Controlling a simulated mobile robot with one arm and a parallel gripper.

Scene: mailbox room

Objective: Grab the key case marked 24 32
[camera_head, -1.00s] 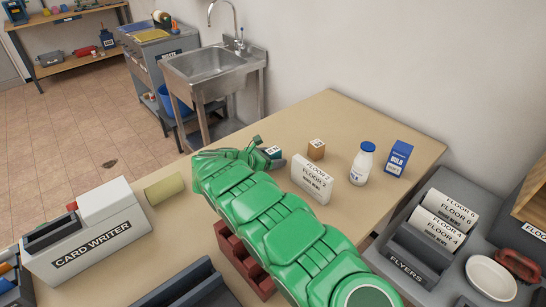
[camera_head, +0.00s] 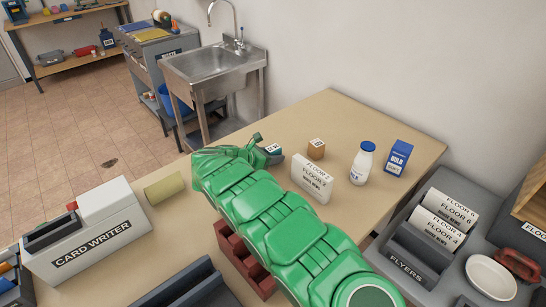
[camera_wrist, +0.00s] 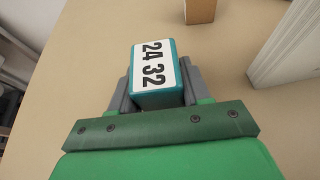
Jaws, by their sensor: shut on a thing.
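The key case (camera_wrist: 154,98) is a small teal box with a white label reading 24 32, seen in the wrist view. My gripper (camera_wrist: 155,92) is shut on it, with one grey finger on each side. In the head view the key case (camera_head: 273,149) shows at the tip of my green gripper (camera_head: 268,151), over the tan table (camera_head: 330,115). Whether it touches the tabletop is hard to tell.
A brown box (camera_head: 316,149), a Floor 2 flyer stack (camera_head: 311,178), a white bottle with a blue cap (camera_head: 362,163) and a blue bulb box (camera_head: 398,158) stand right of the gripper. A card writer (camera_head: 90,232) and a yellowish roll (camera_head: 164,188) are on the left.

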